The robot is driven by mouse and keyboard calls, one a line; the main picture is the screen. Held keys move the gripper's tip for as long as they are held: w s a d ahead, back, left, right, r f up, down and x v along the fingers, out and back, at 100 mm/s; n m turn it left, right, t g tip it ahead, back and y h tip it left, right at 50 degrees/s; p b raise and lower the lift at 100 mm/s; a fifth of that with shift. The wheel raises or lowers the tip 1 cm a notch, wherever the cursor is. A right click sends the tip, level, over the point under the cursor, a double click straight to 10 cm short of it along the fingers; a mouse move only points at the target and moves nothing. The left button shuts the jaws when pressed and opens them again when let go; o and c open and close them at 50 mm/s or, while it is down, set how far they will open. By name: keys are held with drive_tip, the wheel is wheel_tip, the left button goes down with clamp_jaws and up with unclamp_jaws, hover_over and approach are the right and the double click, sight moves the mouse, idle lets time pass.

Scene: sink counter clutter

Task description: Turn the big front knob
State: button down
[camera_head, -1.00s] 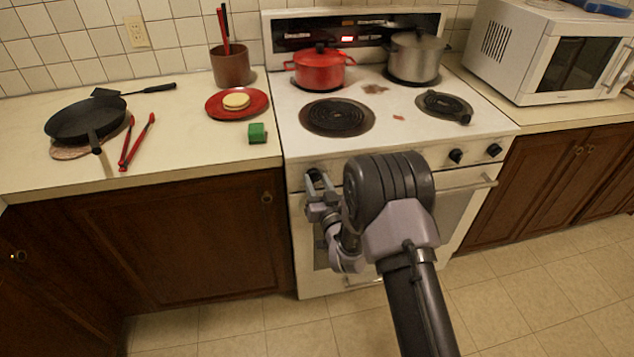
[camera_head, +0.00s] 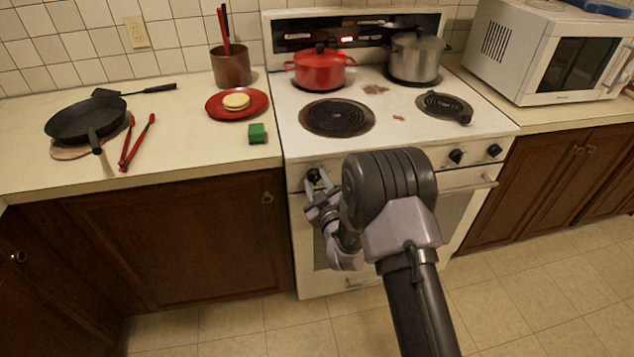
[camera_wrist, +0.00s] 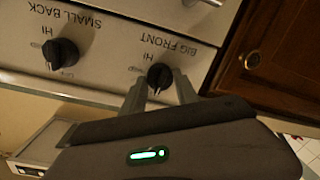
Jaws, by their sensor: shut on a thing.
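The big front knob (camera_head: 313,175) is black and sits at the left end of the stove's front panel. In the wrist view the same knob (camera_wrist: 159,76) is beside the label "BIG FRONT", which reads upside down. My gripper (camera_head: 317,186) reaches the panel from below. In the wrist view my gripper (camera_wrist: 160,84) has one finger on each side of the knob, shut on it. The fingers and dark gripper body hide the near side of the knob, so its exact pointer angle cannot be told.
A second black knob (camera_wrist: 61,53), labelled "SMALL BACK", is left of it in the wrist view. A red pot (camera_head: 320,70) and a steel pot (camera_head: 415,58) stand on the rear burners. The oven handle (camera_head: 468,187) juts out below the panel.

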drive_tip(key=shift+n, duration=0.5)
drive_tip(key=c, duration=0.9)
unclamp_jaws()
drive_tip(key=p+v, duration=0.2)
drive_tip(key=v, duration=1.5)
drive_tip(key=shift+s+d, duration=0.1)
drive_tip(key=shift+s, duration=0.1)
